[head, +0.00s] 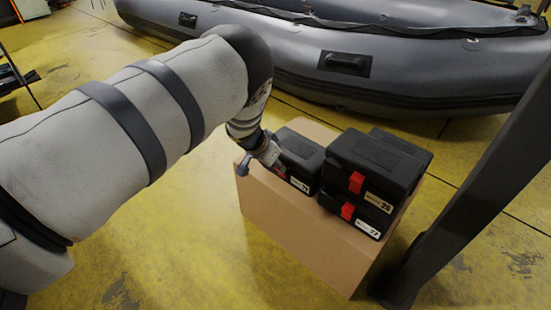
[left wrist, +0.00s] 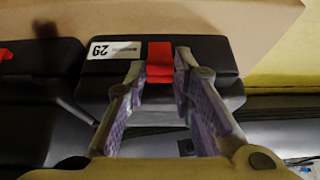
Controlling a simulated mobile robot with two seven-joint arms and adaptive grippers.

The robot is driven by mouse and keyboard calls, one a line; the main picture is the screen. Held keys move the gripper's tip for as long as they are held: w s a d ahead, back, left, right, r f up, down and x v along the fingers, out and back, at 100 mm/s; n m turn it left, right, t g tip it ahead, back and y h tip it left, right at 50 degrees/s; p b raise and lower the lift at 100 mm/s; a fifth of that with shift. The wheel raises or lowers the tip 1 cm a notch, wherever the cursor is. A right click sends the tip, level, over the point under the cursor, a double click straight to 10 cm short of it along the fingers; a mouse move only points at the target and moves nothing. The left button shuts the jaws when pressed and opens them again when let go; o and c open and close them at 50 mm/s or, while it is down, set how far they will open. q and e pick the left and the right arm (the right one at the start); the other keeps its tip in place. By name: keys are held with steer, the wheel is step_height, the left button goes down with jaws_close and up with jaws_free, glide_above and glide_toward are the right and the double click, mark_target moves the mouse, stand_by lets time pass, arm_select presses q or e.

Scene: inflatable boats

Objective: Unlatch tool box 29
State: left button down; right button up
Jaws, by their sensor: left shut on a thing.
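Tool box 29 (left wrist: 205,50) is black with a white label and a red latch (left wrist: 160,62) on its front. In the left wrist view my left gripper (left wrist: 161,72) has one finger on each side of the red latch, shut on it. In the head view the tool box (head: 302,150) sits at the left end of a cardboard box, lid down. My left gripper (head: 272,160) is at its front left, largely covering the latch there. My right gripper is not in view.
Two stacked black tool boxes with red latches, the upper (head: 370,160) and the lower (head: 345,212), stand close on the right. All rest on a cardboard box (head: 300,235) on the yellow floor. A grey inflatable boat (head: 300,55) lies behind.

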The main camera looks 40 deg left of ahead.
arm_select(q)
steer(key=s+f+t+b, duration=0.3)
steer(key=s+f+t, duration=0.1)
steer(key=t, duration=0.6)
steer(key=shift+s+a+f+t+h, duration=0.15)
steer(key=shift+s+f+t+h, duration=0.2)
steer(key=shift+f, duration=0.55)
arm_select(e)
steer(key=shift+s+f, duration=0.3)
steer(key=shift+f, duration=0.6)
arm_select(q)
steer(key=shift+w, duration=0.1)
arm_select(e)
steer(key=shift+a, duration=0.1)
arm_select(q)
steer(key=c, duration=1.4)
jaws_free()
steer(key=shift+o, duration=0.2)
